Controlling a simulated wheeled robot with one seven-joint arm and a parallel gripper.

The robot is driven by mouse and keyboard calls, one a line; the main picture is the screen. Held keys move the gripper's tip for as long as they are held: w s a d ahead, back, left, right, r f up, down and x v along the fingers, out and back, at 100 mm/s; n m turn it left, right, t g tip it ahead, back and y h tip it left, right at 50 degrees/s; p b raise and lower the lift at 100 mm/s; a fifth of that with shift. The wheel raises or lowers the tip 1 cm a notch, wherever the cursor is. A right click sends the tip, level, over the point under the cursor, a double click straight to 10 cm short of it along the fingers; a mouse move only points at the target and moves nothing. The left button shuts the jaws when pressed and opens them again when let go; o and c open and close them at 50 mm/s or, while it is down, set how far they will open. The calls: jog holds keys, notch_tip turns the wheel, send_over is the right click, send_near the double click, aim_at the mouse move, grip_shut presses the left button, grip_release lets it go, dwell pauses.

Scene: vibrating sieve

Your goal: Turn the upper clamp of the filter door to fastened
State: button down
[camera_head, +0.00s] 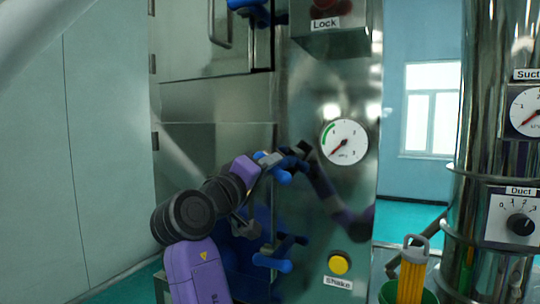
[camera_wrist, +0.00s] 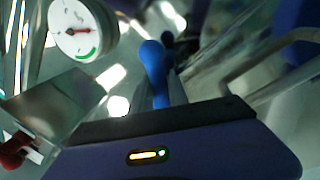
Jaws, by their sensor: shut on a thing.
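The upper clamp has a blue handle (camera_head: 281,174) at the right edge of the lower steel door (camera_head: 195,140) in the head view. In the wrist view its rounded blue handle (camera_wrist: 154,62) stands up in the middle, in front of my gripper's body. My gripper (camera_head: 272,160) reaches it from the left and is shut on the handle. A lower clamp with a blue handle (camera_head: 272,263) sits below on the same side. I cannot tell the clamp's exact angle.
A round gauge (camera_head: 344,142) is on the panel right of the clamp, also in the wrist view (camera_wrist: 84,30). A yellow Shake button (camera_head: 339,263) is below it. A yellow-handled tool (camera_head: 412,270) stands in a green bin at lower right. The shiny panel mirrors my arm.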

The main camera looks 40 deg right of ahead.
jog(key=n+t+p, duration=0.1)
jog(key=n+p, duration=0.3)
jog(key=n, duration=0.1)
jog(key=shift+w+r, duration=0.1)
jog(key=shift+a+f+n+t+p, duration=0.1)
jog(key=shift+f+n+t+p, duration=0.15)
jog(key=shift+n+t+p, duration=0.75)
jog(key=shift+f+n+g+p, duration=0.1)
jog(key=shift+n+g+p, duration=0.3)
jog(key=shift+n+p, duration=0.15)
jog(key=c, duration=1.3)
grip_release()
jog(key=shift+b+v, duration=1.35)
jog(key=shift+v, duration=2.5)
